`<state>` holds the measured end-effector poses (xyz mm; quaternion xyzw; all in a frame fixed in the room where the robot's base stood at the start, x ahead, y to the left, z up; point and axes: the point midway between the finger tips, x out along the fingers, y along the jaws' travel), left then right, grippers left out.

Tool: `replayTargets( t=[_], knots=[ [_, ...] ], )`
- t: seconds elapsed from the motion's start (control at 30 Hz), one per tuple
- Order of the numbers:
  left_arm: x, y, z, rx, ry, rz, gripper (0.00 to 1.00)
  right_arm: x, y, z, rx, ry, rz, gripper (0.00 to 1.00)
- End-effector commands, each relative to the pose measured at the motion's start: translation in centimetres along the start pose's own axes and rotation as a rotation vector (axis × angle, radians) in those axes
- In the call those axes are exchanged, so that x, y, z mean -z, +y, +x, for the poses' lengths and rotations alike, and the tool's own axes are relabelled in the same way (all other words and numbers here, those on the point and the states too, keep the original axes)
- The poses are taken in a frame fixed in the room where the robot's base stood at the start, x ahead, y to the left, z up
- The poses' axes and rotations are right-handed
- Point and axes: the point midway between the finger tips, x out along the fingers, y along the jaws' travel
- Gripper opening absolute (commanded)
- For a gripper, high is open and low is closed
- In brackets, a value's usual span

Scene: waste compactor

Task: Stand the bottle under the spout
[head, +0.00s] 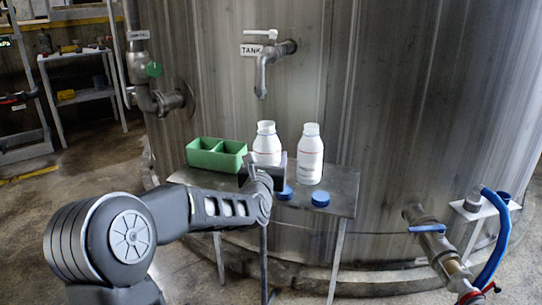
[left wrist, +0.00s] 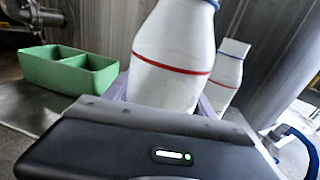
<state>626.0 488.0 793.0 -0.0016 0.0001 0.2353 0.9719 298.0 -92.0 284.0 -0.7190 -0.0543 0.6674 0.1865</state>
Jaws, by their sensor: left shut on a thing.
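My left gripper (head: 262,178) is shut on a white bottle (head: 267,140) that stands upright without a cap. The same bottle fills the middle of the left wrist view (left wrist: 172,60), with a red line round it. Its base is hidden behind the gripper, so I cannot tell whether it touches the table. A second white uncapped bottle (head: 310,155) stands to its right, also seen behind it in the left wrist view (left wrist: 228,75). The spout (head: 262,77) of the tank hangs above the held bottle in the head view; exact alignment in depth is unclear. My right gripper is not in view.
A green two-compartment box (head: 216,155) sits left of the held bottle on the small metal table (head: 340,185). Two blue caps (head: 285,193) (head: 320,198) lie near the table's front edge. The big tank (head: 400,100) rises behind. A blue-handled valve (head: 428,228) is at right.

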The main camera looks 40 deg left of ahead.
Motion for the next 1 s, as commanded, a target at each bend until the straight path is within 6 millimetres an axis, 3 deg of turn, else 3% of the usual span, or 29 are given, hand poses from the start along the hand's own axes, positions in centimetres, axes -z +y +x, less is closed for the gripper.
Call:
replayTargets(
  t=[0.3,0.5,0.7,1.0],
  knots=[
    [-0.3,-0.1,-8.8,0.001,-0.004,0.001,0.17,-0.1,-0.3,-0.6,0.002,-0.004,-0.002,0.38],
    [-0.2,0.0,-12.7,0.0,-0.003,0.0,0.17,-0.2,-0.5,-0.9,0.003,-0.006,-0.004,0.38],
    [0.0,0.0,-14.2,-0.001,-0.001,-0.001,0.17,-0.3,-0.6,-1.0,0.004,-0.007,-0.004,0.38],
    [0.0,0.0,-14.3,0.0,-0.001,-0.001,0.17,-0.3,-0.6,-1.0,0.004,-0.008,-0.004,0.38]
  ],
)
